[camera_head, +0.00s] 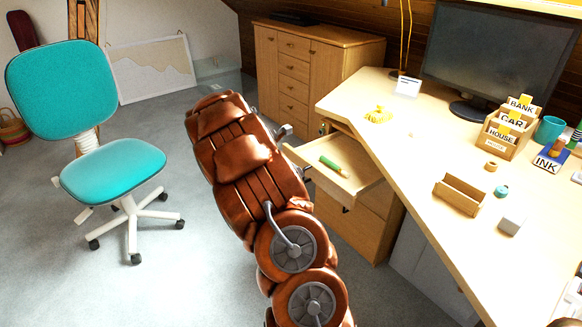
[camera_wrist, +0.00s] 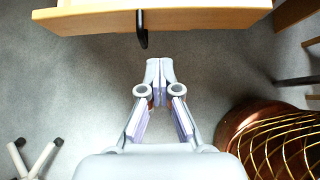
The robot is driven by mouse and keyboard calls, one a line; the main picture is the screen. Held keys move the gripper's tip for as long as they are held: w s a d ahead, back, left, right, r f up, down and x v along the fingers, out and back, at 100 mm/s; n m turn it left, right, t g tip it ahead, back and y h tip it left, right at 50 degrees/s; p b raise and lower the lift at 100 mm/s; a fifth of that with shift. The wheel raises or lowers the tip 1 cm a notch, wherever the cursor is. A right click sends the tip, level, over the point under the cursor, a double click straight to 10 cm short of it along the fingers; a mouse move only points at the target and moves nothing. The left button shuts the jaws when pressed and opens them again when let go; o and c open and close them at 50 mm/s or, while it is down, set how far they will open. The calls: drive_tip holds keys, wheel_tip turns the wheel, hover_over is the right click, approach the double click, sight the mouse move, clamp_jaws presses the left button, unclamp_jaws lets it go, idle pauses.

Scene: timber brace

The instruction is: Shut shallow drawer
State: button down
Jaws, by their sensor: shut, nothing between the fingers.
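The shallow drawer (camera_head: 345,180) stands pulled out from the wooden desk pedestal, with a green-handled tool (camera_head: 333,166) lying in it. In the wrist view its light wood front (camera_wrist: 90,22) crosses the top, with a black handle (camera_wrist: 142,30) sticking out. My gripper (camera_wrist: 160,68) is shut and empty. Its fingertips point at the drawer front, just short of the handle and slightly right of it in the picture; I see a gap to the front. In the head view only a grey part of my gripper (camera_head: 284,131) shows past my brown arm, beside the drawer's left corner.
A lower drawer front (camera_head: 355,222) below is shut. The desk top (camera_head: 400,135) overhangs the pedestal. A teal chair (camera_head: 112,170) stands at left on open grey carpet. A wooden cabinet (camera_head: 315,65) stands behind. A round brown wire-patterned object (camera_wrist: 275,140) is at lower right in the wrist view.

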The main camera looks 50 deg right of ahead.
sight(316, 172)
drive_tip(key=x, duration=0.7)
drive_tip(key=shift+d+f+b, duration=0.1)
drive_tip(key=shift+d+b, duration=0.15)
drive_tip(key=shift+b, duration=0.15)
drive_tip(key=shift+s+d, duration=0.2)
drive_tip(key=shift+d, duration=0.35)
drive_tip(key=shift+s+d, duration=0.2)
drive_tip(key=shift+d, duration=0.35)
drive_tip(key=shift+s+d, duration=0.1)
drive_tip(key=shift+d, duration=0.5)
